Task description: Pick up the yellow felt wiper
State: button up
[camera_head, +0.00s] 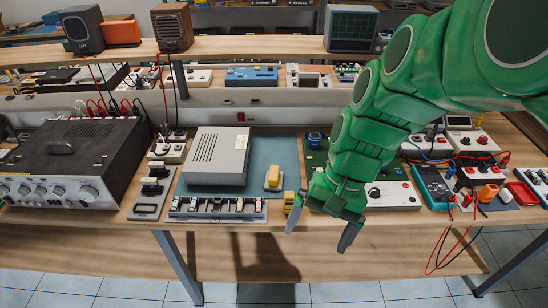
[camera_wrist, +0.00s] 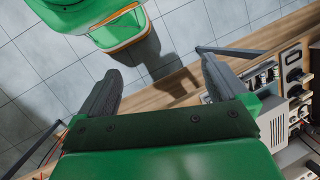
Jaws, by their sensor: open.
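Two small yellow things lie on the workbench, and I cannot tell for sure which is the felt wiper. One yellow block with a pale layer (camera_head: 273,177) rests on the blue-grey mat, right of the grey box. Another yellow piece (camera_head: 289,199) is near the bench's front edge, just left of my gripper. My gripper (camera_head: 320,228) is open and empty, pointing down at the front edge of the bench. In the wrist view its two fingers (camera_wrist: 160,70) are spread, with floor and bench edge beyond. I make out neither yellow thing there.
A grey box (camera_head: 217,155) stands on the mat (camera_head: 286,155), behind a strip of connectors (camera_head: 217,208). A black instrument (camera_head: 75,160) fills the left. A white panel (camera_head: 393,195) and a teal meter (camera_head: 432,187) with hanging leads lie to the right. A raised shelf (camera_head: 260,47) runs behind.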

jog(key=w+a+f+m+y, duration=0.2)
jog(key=w+a+m+y, duration=0.2)
jog(key=w, duration=0.7)
jog(key=m+t+y, duration=0.4)
jog(key=m+y, duration=0.2)
jog(key=m, duration=0.6)
send_near(273, 172)
jog(key=x, duration=0.6)
jog(key=shift+a+f, duration=0.1)
jog(key=shift+a, duration=0.15)
jog(key=shift+f+x, duration=0.15)
jog(key=shift+x, duration=1.15)
jog(key=shift+f+x, duration=0.2)
jog(key=shift+x, duration=1.15)
jog(key=shift+d, duration=0.15)
jog(key=shift+c, duration=0.3)
jog(key=c, duration=0.8)
